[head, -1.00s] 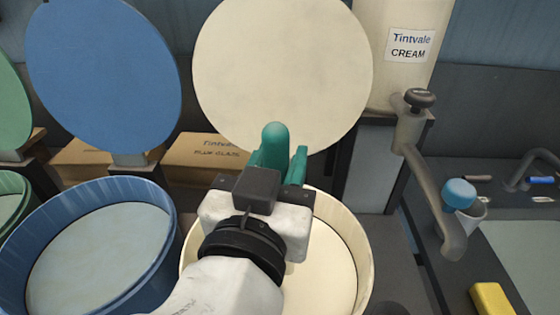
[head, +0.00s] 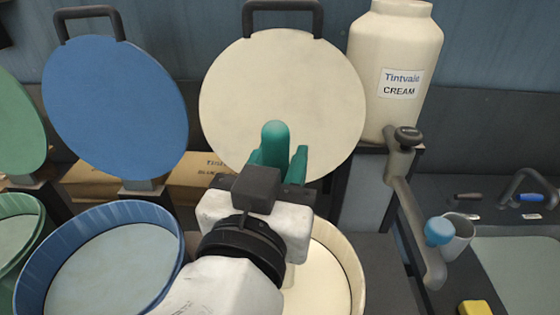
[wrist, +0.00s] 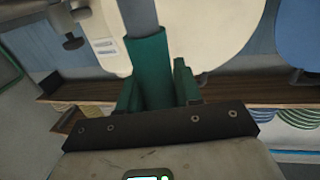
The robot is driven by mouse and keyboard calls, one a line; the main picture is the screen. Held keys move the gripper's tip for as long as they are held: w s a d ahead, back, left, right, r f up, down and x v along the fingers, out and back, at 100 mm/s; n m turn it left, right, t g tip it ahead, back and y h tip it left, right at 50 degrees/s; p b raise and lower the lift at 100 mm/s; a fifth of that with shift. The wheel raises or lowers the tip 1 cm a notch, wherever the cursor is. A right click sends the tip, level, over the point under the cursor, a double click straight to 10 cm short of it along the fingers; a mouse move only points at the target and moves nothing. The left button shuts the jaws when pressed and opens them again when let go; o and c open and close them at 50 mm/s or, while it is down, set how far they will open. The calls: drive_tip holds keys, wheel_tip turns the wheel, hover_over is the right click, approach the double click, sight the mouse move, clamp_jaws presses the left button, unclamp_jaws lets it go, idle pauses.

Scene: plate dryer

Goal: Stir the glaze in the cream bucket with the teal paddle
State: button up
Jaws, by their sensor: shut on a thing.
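My gripper (head: 278,165) is shut on the teal paddle (head: 275,135), with teal fingers on either side of its upright handle. In the wrist view the paddle's teal handle (wrist: 153,70) runs into a grey shaft (wrist: 140,14) that leaves the picture at the top. The cream bucket (head: 350,255) stands below and behind my gripper, partly covered by my arm. Pale glaze (head: 328,285) shows in its right part. The paddle's lower end is hidden in the head view, so I cannot tell whether it touches the glaze.
A round cream lid (head: 280,80) stands upright behind the bucket. A blue bucket (head: 172,240) and blue lid (head: 115,110) are to the left, green ones beyond. A cream jar (head: 395,60), a grey crank-shaped arm (head: 408,180) and a mug (head: 458,237) are to the right.

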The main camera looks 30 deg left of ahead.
wheel_tip(320, 180, up, 7)
drive_tip(key=p, duration=0.5)
drive_tip(key=shift+p, duration=0.3)
idle(3.0)
